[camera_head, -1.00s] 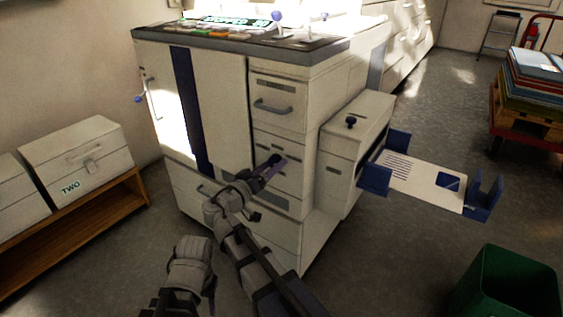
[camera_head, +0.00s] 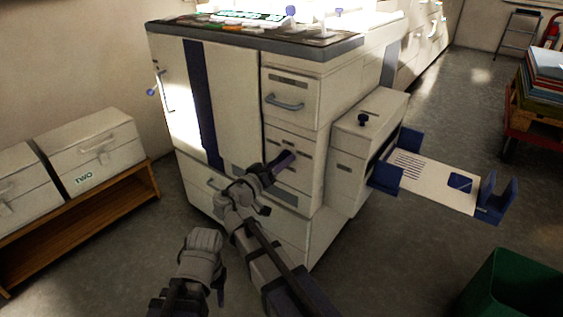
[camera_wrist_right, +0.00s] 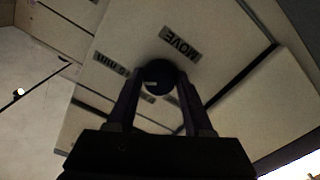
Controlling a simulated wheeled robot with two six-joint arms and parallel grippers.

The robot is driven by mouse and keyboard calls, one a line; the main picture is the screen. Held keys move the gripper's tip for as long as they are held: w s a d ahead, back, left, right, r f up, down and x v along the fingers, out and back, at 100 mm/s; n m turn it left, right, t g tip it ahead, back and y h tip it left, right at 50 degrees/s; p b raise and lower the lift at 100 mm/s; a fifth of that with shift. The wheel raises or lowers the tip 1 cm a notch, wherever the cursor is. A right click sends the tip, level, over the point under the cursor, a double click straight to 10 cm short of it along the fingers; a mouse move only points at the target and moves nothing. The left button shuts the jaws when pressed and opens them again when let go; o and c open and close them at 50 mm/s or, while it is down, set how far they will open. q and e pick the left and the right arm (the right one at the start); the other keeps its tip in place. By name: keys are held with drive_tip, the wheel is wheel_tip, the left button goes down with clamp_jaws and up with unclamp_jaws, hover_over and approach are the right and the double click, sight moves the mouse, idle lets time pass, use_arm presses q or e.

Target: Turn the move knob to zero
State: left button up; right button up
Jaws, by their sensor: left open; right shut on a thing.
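The move knob (camera_wrist_right: 160,76) is a round dark knob with a small pale mark on its face. It sits on a cream panel beside a dark MOVE label (camera_wrist_right: 181,44) in the right wrist view. My right gripper (camera_head: 285,160) reaches the machine's front panel below the handled drawer. Its two fingers (camera_wrist_right: 157,85) are shut on the knob, one on each side. In the head view the fingers hide the knob. My left gripper (camera_head: 219,292) is low in front of the machine, open and apart from it.
The cream machine (camera_head: 228,100) has a drawer handle (camera_head: 285,103) above my right gripper. A side unit with a dark knob (camera_head: 362,119) and a tray (camera_head: 435,184) stands to the right. A box marked TWO (camera_head: 95,155) is at left, a green bin (camera_head: 510,285) at lower right.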

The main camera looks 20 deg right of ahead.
clamp_jaws()
drive_tip(key=n, duration=1.1)
drive_tip(key=shift+n, duration=0.5)
drive_tip(key=o, duration=1.3)
unclamp_jaws()
drive_tip(key=shift+r, duration=0.1)
drive_tip(key=shift+c, duration=0.2)
drive_tip(key=shift+s, duration=0.1)
